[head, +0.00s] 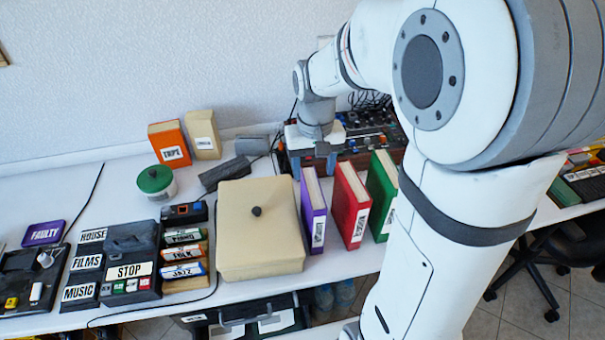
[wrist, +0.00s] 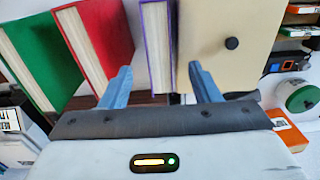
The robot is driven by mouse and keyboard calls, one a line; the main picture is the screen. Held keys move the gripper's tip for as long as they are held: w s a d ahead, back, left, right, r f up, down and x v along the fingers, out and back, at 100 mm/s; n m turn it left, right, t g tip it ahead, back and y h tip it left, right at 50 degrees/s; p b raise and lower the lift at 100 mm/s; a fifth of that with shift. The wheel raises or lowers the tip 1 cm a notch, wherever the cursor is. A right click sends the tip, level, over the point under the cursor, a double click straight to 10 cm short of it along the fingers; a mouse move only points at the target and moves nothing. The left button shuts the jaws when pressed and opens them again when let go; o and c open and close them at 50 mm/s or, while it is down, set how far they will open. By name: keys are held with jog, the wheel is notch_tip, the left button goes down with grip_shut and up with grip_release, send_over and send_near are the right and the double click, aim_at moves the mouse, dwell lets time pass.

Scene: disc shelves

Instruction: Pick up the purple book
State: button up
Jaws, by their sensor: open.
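The purple book (head: 315,208) stands upright on the white table, with a white label on its spine. It is between the beige box and the red book. My gripper (head: 314,164) is behind it, with its blue fingers apart and pointing down. In the wrist view, the purple book (wrist: 158,45) shows between the two open fingers of my gripper (wrist: 162,75). One finger is by the red book (wrist: 105,35) and the other overlaps the beige box (wrist: 225,25). I cannot tell if either touches. Nothing is held.
The beige box (head: 238,250) with a dark knob stands close left of the book. The red book (head: 347,205) and green book (head: 380,190) stand right. A mixer (head: 372,140) with cables lies behind. A green-lidded jar (head: 160,187) stands back left.

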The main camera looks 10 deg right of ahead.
aim_at(313, 186)
jog(key=shift+w+f, duration=0.2)
jog(key=shift+f, duration=0.2)
notch_tip(313, 186, down, 7)
jog(key=shift+s+f, duration=0.1)
grip_shut()
dwell(0.5)
dwell(0.4)
